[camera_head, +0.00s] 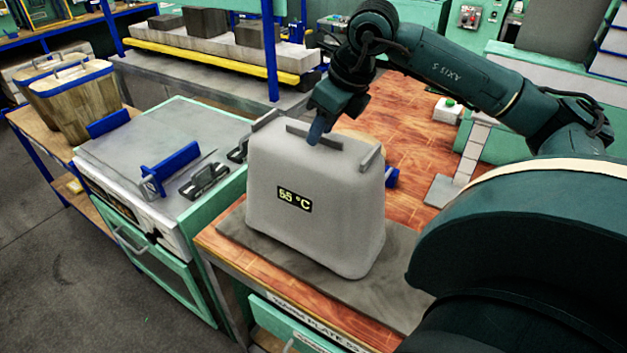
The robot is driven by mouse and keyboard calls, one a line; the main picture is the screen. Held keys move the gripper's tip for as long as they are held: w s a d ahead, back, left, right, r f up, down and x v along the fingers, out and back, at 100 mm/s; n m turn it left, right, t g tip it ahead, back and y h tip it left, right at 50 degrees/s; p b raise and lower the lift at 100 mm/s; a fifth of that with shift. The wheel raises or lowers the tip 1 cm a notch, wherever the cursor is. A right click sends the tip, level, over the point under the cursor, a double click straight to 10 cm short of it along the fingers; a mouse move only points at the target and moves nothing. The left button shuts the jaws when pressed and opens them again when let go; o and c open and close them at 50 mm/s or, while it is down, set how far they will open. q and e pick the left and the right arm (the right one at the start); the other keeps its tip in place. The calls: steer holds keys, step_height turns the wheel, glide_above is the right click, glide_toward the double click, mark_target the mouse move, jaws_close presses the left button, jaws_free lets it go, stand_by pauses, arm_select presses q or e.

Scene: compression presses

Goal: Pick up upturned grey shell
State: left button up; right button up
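The upturned grey shell (318,225) stands on a dark plate (268,254) on the wooden bench in the middle of the view. A dark label on its front reads "55 °C". Raised grey ribs (313,137) stand on its top. My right gripper (318,131) points down at the top of the shell, beside the front rib. Only one blue-grey finger shows clearly, so its opening and any contact with the rib cannot be told. My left gripper is out of view.
A grey-topped unit (180,145) with blue brackets and a dark clamp (204,181) stands left of the shell. Brown tubs (72,98) sit on a shelf at far left. Bare wood lies behind the shell.

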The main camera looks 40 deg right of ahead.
steer(key=shift+f, duration=0.25)
stand_by(0.4)
steer(key=shift+c, duration=0.2)
jaws_close()
stand_by(1.2)
